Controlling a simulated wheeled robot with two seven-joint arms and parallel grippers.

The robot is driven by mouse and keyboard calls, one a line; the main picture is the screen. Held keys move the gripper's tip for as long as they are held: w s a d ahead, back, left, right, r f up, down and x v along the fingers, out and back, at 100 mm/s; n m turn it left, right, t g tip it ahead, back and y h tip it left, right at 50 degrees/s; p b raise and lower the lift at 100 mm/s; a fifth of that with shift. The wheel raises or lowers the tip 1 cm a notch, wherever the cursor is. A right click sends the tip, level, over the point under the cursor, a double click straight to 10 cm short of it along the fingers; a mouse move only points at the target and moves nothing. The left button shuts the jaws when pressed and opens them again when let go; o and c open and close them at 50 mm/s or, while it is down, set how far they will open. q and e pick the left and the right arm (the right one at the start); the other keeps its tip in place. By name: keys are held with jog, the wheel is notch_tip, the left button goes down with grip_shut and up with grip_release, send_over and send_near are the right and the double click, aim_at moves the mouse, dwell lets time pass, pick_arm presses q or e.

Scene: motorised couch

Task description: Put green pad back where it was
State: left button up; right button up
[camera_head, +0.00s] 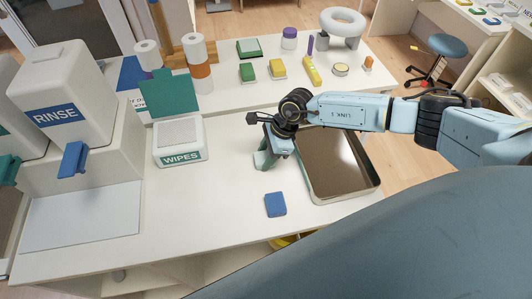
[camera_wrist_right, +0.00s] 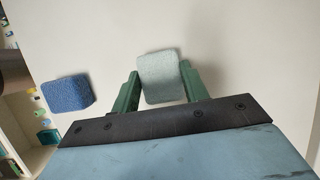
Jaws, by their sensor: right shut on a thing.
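My right gripper (camera_head: 263,163) is low over the white counter, left of the metal tray. In the right wrist view, its green fingers (camera_wrist_right: 160,85) are shut on the pale green pad (camera_wrist_right: 160,72), which sits between them. In the head view the pad is hidden or cannot be told apart from the green fingers. Whether the pad touches the counter is unclear. A blue pad (camera_head: 275,204) lies on the counter nearer to me; it also shows left of the gripper in the wrist view (camera_wrist_right: 68,93). My left gripper is not in view.
The metal tray (camera_head: 345,197) is close to the right of the gripper. A white wipes box (camera_head: 179,143) stands left, by the rinse dispenser (camera_head: 60,100). A back table (camera_head: 330,92) holds rolls, blocks and a ring. The counter is clear in front of the wipes box.

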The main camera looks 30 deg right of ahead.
jog(key=o, duration=0.9)
jog(key=shift+r, duration=0.2)
jog(key=v, duration=1.1)
jog(key=shift+d+r+b, duration=0.15)
jog(key=shift+r+b, duration=0.2)
jog(key=shift+r, duration=0.05)
